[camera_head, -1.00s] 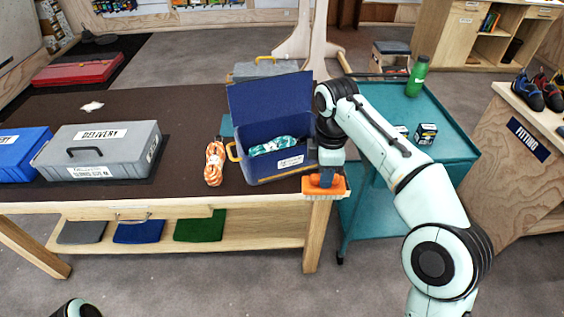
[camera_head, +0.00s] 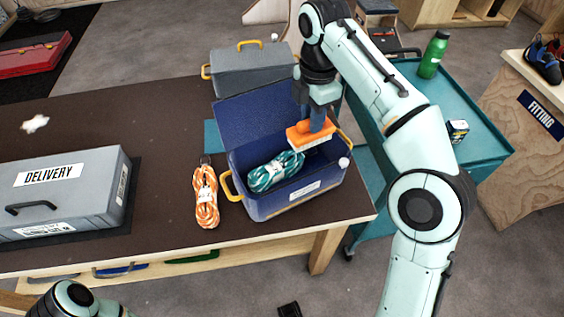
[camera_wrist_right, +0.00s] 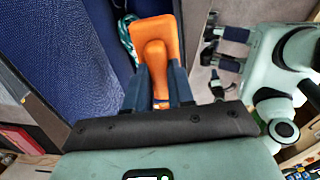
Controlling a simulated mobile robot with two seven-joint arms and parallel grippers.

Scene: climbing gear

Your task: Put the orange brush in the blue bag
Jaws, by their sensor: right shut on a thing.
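The orange brush (camera_head: 310,135) has pale bristles facing down. My right gripper (camera_head: 318,118) is shut on it and holds it over the right part of the open blue bag (camera_head: 290,209). In the right wrist view the brush (camera_wrist_right: 156,45) sits between the two fingers of the right gripper (camera_wrist_right: 158,88). The bag's lid stands up at the back, and a teal and white rope (camera_head: 275,171) lies inside on the left. Whether the brush touches anything in the bag cannot be told. Part of my left arm shows at the lower left; its gripper is not clearly seen.
An orange rope (camera_head: 205,196) lies on the brown table left of the bag. A grey delivery case (camera_head: 75,190) stands further left. A grey box (camera_head: 252,68) is behind the bag. A teal cart (camera_head: 470,110) with a green bottle (camera_head: 434,54) stands to the right.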

